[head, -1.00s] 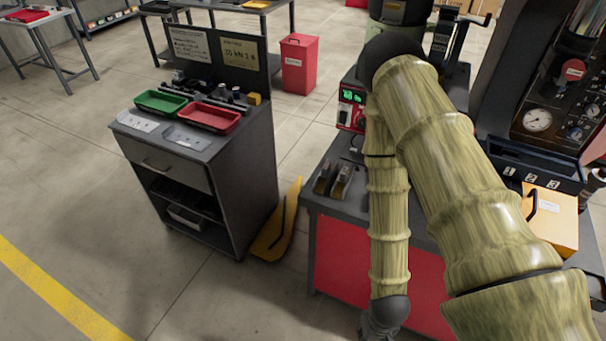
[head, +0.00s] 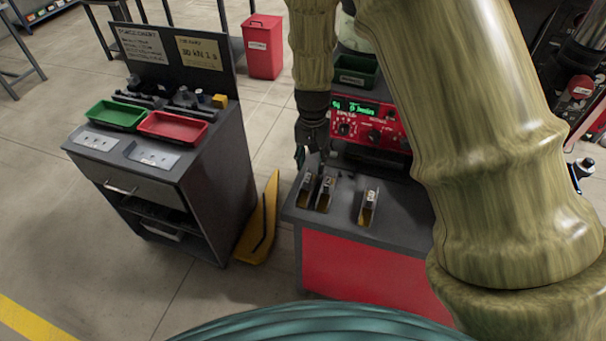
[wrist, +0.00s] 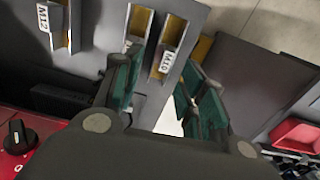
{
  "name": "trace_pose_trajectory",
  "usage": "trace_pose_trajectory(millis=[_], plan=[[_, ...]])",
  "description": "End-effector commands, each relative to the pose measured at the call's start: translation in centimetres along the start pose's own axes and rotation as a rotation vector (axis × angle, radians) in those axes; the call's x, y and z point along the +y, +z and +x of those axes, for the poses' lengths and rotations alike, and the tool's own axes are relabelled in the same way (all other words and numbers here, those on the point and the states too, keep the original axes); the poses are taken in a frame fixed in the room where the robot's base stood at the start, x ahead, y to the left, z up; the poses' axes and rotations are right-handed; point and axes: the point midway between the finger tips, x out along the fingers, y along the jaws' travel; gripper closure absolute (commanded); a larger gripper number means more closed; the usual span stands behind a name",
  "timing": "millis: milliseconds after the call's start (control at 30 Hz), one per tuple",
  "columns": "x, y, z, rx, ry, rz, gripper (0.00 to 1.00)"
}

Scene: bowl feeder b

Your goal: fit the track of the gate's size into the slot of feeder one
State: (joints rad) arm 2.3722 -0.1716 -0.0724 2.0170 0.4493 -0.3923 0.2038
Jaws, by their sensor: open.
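Three tracks, short metal channels with yellowish insides, stand on the dark bench in the head view: a left one (head: 306,190), a middle one (head: 325,194) and a right one (head: 368,208). In the wrist view one track is labelled M12 (wrist: 43,18) and another M10 (wrist: 168,60). A third track (wrist: 139,20) between them is partly behind a finger, its label hidden. My gripper (head: 303,156) points down at the bench's back left, behind the tracks. In the wrist view its fingers (wrist: 163,78) are open and empty near the M10 track. I cannot make out the gate or slot.
A red control box (head: 368,125) with a green display stands just right of my gripper. Left of the bench (head: 400,215), across a gap with a yellow floor piece (head: 260,220), is a grey cabinet (head: 190,190) with green (head: 116,114) and red (head: 172,126) trays.

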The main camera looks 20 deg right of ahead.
Motion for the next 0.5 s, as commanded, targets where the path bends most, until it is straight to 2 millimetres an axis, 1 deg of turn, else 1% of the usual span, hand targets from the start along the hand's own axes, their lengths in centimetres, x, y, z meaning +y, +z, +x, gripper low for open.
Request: trace_pose_trajectory(millis=[33,67,167,500], plan=[[-0.3,-0.2,-0.5,0.000,-0.004,0.005,0.59],[-0.4,-0.2,-0.6,-0.002,-0.005,0.007,0.59],[-0.5,-0.2,-0.2,-0.005,-0.006,0.010,0.59],[-0.5,-0.2,3.4,-0.005,-0.006,0.009,0.59]])
